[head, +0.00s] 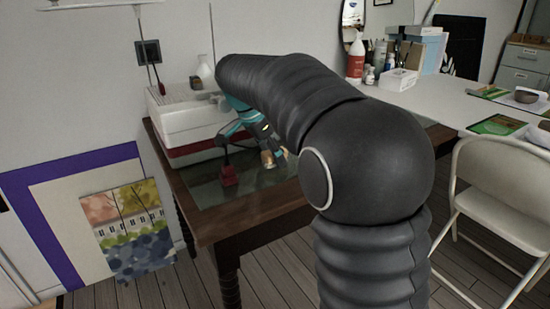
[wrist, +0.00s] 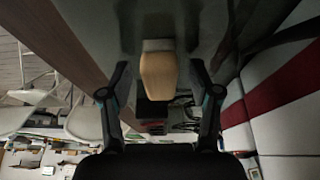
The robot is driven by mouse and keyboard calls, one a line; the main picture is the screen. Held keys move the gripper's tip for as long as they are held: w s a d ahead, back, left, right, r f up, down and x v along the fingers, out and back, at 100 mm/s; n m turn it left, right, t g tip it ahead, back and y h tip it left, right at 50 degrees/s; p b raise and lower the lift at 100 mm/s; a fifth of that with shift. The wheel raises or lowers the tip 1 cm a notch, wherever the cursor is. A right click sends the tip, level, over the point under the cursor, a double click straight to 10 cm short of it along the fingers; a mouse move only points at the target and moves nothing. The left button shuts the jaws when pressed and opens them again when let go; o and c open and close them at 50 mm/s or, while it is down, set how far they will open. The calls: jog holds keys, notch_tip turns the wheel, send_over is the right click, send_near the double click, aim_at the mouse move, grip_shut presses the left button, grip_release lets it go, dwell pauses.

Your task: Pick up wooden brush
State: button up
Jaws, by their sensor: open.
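The wooden brush (wrist: 158,76) shows in the wrist view as a pale wooden body with a grey band at its upper end. It lies between the two spread fingers of my gripper (wrist: 160,68), with a visible gap on either side. In the head view, a small tan piece that looks like the brush (head: 267,158) shows just below my gripper (head: 274,149), over the dark glossy tabletop. My arm hides part of the table, and whether the brush touches the table is hard to tell.
A red block with a dark top (head: 229,176) stands left of my gripper on the dark table (head: 217,227). A white and red box (head: 185,118) is at the back. A white folding chair (head: 502,185) and white table (head: 447,103) are at the right.

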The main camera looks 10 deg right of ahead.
grip_shut()
dwell(0.4)
jog(key=shift+r, duration=0.65)
notch_tip(320, 180, up, 2)
jog(key=shift+r, duration=0.2)
jog(key=s+d+r, duration=0.7)
jog(key=s+d, duration=0.1)
jog(key=shift+d, duration=0.3)
jog(key=shift+r, duration=0.1)
jog(key=c, duration=0.9)
grip_release()
jog(key=shift+c, duration=1)
